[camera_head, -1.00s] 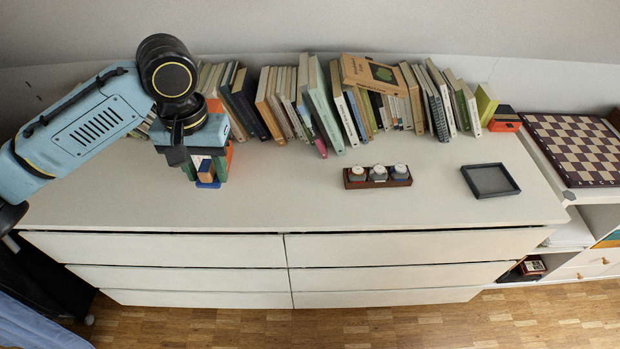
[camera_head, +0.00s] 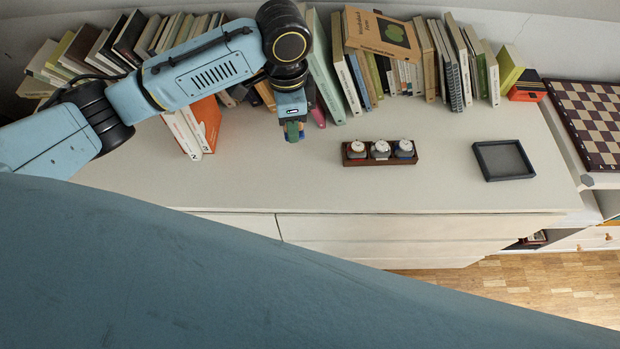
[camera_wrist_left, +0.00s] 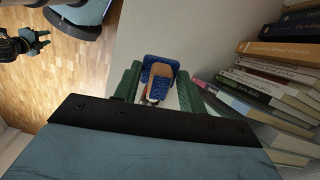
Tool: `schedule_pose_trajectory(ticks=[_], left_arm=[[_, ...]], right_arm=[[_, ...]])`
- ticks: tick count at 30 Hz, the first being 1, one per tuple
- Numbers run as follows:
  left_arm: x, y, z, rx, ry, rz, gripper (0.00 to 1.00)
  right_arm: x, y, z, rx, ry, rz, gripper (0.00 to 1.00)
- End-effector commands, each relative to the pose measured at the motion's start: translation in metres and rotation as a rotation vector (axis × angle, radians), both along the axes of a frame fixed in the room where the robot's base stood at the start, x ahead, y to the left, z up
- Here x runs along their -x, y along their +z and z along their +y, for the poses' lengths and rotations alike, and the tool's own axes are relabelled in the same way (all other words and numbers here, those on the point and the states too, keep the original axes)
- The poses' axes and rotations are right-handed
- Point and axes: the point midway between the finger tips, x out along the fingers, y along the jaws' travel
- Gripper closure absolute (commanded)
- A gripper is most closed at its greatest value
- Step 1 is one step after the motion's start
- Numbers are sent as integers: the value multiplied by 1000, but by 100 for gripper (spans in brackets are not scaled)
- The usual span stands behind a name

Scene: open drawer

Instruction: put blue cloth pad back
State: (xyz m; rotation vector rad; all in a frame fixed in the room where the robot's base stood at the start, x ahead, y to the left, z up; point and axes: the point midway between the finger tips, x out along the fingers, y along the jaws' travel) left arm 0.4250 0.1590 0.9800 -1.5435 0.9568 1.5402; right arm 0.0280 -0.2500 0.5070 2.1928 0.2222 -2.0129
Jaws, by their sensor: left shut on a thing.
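My left gripper (camera_head: 292,131) is above the dresser top, in front of the books and to the left of the watch holder. In the left wrist view its two green fingers (camera_wrist_left: 158,90) are shut on the blue cloth pad (camera_wrist_left: 160,62). The pad is a small blue piece with a tan part on it; the fingers cover its sides. In the head view the pad is mostly hidden between the fingers. A dark end of an arm, seemingly my right gripper (camera_wrist_left: 30,40), shows small at the upper left of the wrist view; its jaws are unclear.
A brown holder (camera_head: 346,160) carries three watches. An empty dark tray (camera_head: 481,160) lies to its right. Books (camera_head: 455,65) line the wall. An orange-backed book (camera_head: 206,122) stands at left. The dresser top (camera_head: 290,180) is clear at the front. My blue body part blocks the lower picture.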

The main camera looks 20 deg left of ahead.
Motion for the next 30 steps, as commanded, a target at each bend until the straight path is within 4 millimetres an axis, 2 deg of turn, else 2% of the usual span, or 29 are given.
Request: schedule_pose_trajectory(ticks=[6, 13, 19, 27, 30], left_arm=[[8, -31, -21, 0, -475, 2, 77], [15, -52, -35, -1, -839, -1, 77], [17, -65, -40, -3, -962, -2, 77], [18, -113, -39, -4, -969, 0, 77], [17, -121, -39, -5, -969, -1, 77]], right_arm=[[-2, 6, -1, 1, 1, -3, 64], [-4, 9, -1, 1, 0, -5, 64], [-4, 8, -1, 1, 0, -6, 64], [-5, 1, -1, 1, 0, -6, 64], [-5, 0, -1, 1, -1, -6, 64]])
